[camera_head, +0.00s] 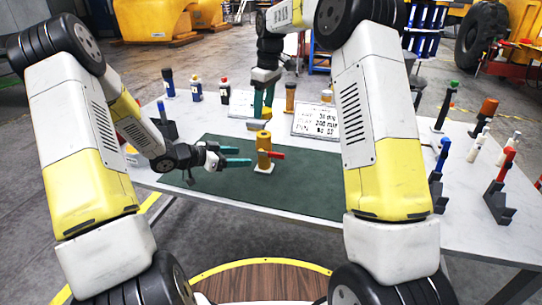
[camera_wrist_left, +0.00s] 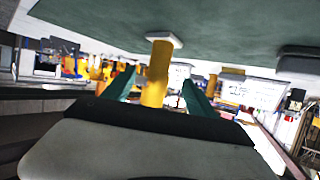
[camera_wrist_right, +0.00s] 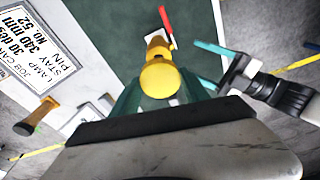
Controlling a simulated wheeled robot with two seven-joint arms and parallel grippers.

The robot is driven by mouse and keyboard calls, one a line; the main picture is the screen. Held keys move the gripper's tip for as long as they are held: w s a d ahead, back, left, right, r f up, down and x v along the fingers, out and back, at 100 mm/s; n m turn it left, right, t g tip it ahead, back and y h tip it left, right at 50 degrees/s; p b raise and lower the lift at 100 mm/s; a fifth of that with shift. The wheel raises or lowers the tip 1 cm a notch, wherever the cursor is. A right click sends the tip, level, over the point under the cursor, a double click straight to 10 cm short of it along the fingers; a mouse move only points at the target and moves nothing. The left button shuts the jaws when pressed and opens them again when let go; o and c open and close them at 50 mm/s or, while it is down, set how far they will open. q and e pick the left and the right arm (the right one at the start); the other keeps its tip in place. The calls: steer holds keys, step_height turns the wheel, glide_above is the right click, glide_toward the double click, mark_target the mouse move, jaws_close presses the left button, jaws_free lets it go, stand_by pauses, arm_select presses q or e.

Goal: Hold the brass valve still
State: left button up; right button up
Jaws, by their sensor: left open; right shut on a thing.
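The brass valve (camera_head: 263,150), with a red lever (camera_head: 277,155), stands upright on a pale square base on the green mat. My left gripper (camera_head: 250,163) is open, its teal fingers pointing at the valve from the left. In the left wrist view the valve's yellow body (camera_wrist_left: 158,70) shows between the fingers; contact is not clear. My right gripper (camera_head: 264,112) points down above the valve, shut on a yellow-ended tool (camera_wrist_right: 160,77), whose lower part is partly hidden. The red lever also shows in the right wrist view (camera_wrist_right: 166,19).
A printed job card (camera_head: 317,122) lies behind the mat (camera_head: 320,185), with an amber-handled tool (camera_head: 291,98) near it. Several coloured-top tools in dark stands, such as a red one (camera_head: 500,185), line the right side. Small bottles (camera_head: 196,88) stand at the back left. The front mat is clear.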

mark_target(259, 157)
arm_select(q)
steer(key=shift+d, duration=0.1)
steer(key=x, duration=1.2)
jaws_close()
